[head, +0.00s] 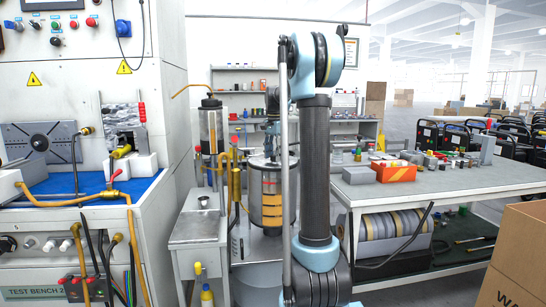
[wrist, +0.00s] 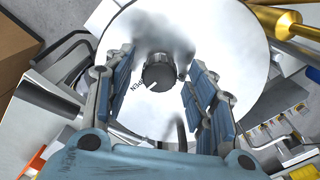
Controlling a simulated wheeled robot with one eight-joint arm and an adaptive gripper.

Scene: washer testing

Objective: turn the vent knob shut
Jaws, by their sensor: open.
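The vent knob (wrist: 158,72) is a small dark round knob in the middle of a shiny round metal lid (wrist: 225,45). A white mark on the knob points to the lower left, towards partly hidden lettering that reads like OPEN. My gripper (wrist: 160,67) is open, with one blue-padded finger on each side of the knob and a visible gap to it. In the head view the lid (head: 259,162) tops a vessel with yellow bands (head: 268,205). My gripper (head: 272,127) is above it, partly hidden by my arm, and the knob cannot be made out there.
Brass pipes (head: 235,180) and a metal cylinder (head: 212,126) stand left of the vessel. A test bench (head: 70,235) is at the left. A table (head: 450,180) with small parts is at the right, with a cardboard box (head: 520,255) in front.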

